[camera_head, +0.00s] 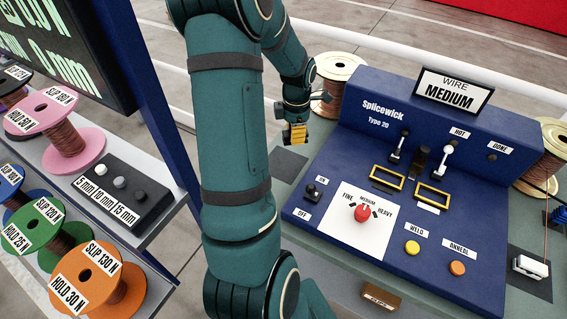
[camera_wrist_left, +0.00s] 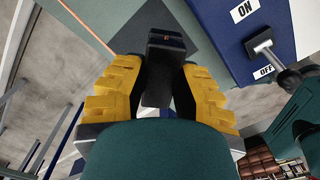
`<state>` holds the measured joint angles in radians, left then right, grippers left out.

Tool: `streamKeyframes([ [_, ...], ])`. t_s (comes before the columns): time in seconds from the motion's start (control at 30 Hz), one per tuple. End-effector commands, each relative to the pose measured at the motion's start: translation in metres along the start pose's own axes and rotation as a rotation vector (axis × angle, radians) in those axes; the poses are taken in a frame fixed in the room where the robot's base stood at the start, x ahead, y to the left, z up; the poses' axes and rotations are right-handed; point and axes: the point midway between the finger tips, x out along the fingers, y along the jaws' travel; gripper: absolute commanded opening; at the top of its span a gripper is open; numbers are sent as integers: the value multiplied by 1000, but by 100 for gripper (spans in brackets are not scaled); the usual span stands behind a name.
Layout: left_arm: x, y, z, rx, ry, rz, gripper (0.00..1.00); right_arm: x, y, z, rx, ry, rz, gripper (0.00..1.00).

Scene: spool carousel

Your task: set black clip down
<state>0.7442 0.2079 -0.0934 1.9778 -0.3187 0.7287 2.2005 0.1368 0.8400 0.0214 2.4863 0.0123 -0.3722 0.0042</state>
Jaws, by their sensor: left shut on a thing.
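My left gripper (camera_head: 296,136) reaches past the left end of the blue splicing machine, its yellow fingers pointing down. In the left wrist view the two yellow fingers (camera_wrist_left: 160,85) are shut on the black clip (camera_wrist_left: 160,72), a dark block with a small copper-coloured spot at its far end. In the head view I cannot make out the clip at the fingers. A dark square pad (camera_head: 288,164) lies on the grey-green bench just below the gripper. It also shows behind the clip in the left wrist view (camera_wrist_left: 192,38). Whether the clip touches the pad, I cannot tell. My right gripper is out of view.
The blue machine (camera_head: 325,178) with switches, levers and a red knob stands right of the gripper. A wire spool (camera_head: 336,85) is close behind. A white clip (camera_head: 530,266) sits on another dark pad at right. A rack of coloured spools (camera_head: 85,150) stands left.

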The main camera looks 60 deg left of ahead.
Motion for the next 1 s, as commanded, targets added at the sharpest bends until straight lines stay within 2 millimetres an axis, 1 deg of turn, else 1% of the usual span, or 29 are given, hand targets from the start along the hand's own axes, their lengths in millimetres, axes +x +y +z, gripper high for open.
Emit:
streamKeyframes([
  [0.03,-1,3,-11,-28,-1,5,0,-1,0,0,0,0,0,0],
  [0.1,0,5,-22,-58,-1,7,0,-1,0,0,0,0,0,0],
  [0.17,1,5,-28,-75,-2,8,0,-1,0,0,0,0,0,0],
  [0.27,10,6,-33,-89,-1,8,0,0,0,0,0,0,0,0],
  [0.5,51,7,-33,-90,-1,8,0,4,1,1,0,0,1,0],
  [0.6,61,7,-33,-89,-1,9,0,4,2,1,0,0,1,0],
  [0.77,71,7,-33,-89,-1,8,0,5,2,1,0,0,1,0],
  [0.9,91,7,-33,-88,1,7,0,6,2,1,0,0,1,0],
  [1.0,101,7,-33,-89,-1,8,0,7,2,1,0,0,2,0],
])
